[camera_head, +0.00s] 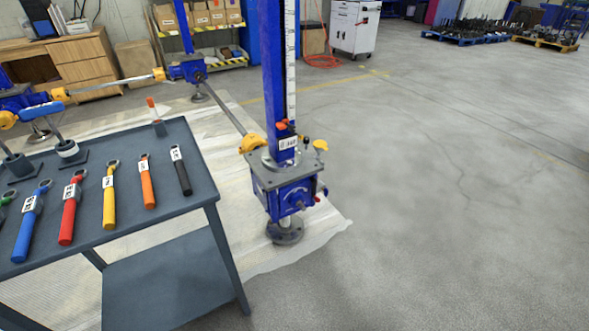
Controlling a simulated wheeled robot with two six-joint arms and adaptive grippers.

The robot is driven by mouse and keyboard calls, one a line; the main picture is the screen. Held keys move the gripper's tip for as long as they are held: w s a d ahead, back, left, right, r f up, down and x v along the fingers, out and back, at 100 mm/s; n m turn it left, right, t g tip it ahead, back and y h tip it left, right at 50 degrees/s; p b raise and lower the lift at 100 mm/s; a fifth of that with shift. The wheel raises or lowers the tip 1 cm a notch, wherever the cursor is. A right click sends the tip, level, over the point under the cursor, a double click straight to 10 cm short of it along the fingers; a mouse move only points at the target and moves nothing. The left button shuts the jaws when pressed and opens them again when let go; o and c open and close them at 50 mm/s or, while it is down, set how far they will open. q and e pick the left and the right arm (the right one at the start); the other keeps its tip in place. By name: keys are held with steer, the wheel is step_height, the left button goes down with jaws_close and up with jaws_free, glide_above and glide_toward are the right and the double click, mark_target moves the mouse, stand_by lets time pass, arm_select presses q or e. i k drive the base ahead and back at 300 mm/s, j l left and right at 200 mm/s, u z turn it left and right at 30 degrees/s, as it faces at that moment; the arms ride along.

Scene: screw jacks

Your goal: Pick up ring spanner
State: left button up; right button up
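Several spanners with ring-shaped heads and white labels lie side by side on a dark grey table (122,246). I see a blue spanner (26,235), a red spanner (67,223), a yellow spanner (109,206), an orange spanner (148,190) and a black-handled spanner (183,177). Part of a green one (3,212) is cut off at the left edge. Their ring heads point away from me. I cannot tell which one the task means. Neither of my grippers is in view.
A blue screw jack (287,192) with a tall blue column (274,70) stands right of the table. A shaft (222,109) links it to another jack (188,69). Dark stands (68,150) sit at the table's back left. The floor (440,210) to the right is clear.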

mark_target(109, 210)
steer(key=u, duration=1.35)
